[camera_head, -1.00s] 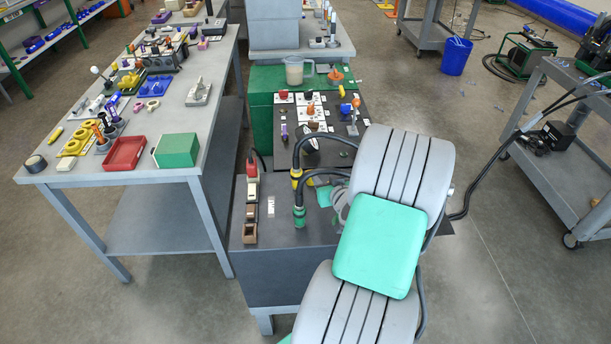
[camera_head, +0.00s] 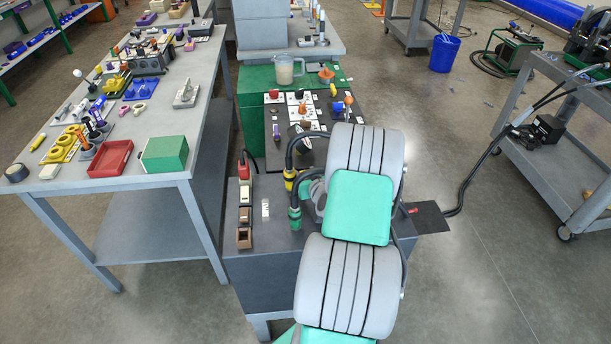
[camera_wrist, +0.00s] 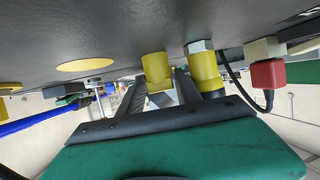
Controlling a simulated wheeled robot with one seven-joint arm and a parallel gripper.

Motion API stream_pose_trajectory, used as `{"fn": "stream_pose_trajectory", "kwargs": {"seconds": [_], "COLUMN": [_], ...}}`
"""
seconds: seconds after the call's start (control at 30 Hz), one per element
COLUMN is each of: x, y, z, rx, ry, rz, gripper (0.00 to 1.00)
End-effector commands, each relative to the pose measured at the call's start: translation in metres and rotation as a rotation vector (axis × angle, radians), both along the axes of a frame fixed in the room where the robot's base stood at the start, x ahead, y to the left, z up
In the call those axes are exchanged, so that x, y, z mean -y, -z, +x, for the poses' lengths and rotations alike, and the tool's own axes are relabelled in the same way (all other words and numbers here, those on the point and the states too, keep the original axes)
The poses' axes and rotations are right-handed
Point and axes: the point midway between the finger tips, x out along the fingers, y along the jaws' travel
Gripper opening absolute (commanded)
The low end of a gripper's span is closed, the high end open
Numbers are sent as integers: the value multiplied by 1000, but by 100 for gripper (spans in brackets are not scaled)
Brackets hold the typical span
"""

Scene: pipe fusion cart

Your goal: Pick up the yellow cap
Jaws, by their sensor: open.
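In the wrist view, where the dark cart top (camera_wrist: 120,30) fills the upper part, a short yellow cylinder (camera_wrist: 157,66), which looks like the yellow cap, stands on that surface. My gripper (camera_wrist: 160,82) is open, with its two dark fingers pointing toward the cylinder and appearing on either side of it. I cannot tell whether they touch it. A second yellow cylinder (camera_wrist: 206,70) with a silver hex end is beside the right finger. In the head view my arm hides the gripper and the cap.
A flat yellow disc (camera_wrist: 86,65) lies left of the fingers. A red block (camera_wrist: 268,74) with a black cable is at right. A workbench (camera_head: 75,190) is at left.

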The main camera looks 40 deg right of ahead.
Motion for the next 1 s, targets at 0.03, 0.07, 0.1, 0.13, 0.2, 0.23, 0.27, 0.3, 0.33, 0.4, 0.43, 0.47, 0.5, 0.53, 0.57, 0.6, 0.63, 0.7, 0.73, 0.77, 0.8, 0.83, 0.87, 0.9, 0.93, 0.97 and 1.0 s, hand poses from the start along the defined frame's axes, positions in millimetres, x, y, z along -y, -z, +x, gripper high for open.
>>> {"fn": "stream_pose_trajectory", "kwargs": {"seconds": [0.03,0.07,0.1,0.13,0.2,0.23,0.27,0.3,0.33,0.4,0.43,0.47,0.5,0.53,0.57,0.6,0.63,0.7,0.73,0.77,0.8,0.83,0.87,0.9,0.93,0.97,1.0], "x": [-1,-1,-1,-1,-1,-1,-1,-1,-1,-1,-1,-1,-1,-1,-1,-1,-1,-1,-1,-1,-1,-1,-1,-1,-1,-1,-1], "y": [0,0,0,0,0,0,0,0,0,0,0,0,0,0,0,0,0,0,0,0,0,0,0,-1,-2,-3,-5], "z": [0,0,0,0,0,0,0,0,0,0,0,0,0,0,0,0,0,0,0,0,0,0,0,0,0,0,1], "rx": [0,0,0,0,0,0,0,0,0,0,0,0,0,0,0,0,0,1,1,1,1,1,1,1,1,1,2], "ry": [-1,-1,-2,-2,-2,-2,-2,-2,-2,-2,-2,-2,-2,-2,-2,-2,-2,-2,-2,-2,-2,-2,-2,-2,-2,-2,-2], "rz": [0,0,1,1,1,1,1,1,1,1,1,1,1,1,1,1,1,0,0,0,0,0,0,0,0,-1,-1], "gripper": [42,42,38,36,30,28,25,22,20,14,11,9,6,3,1,0,0,0,0,0,0,0,0,0,0,0,0]}}
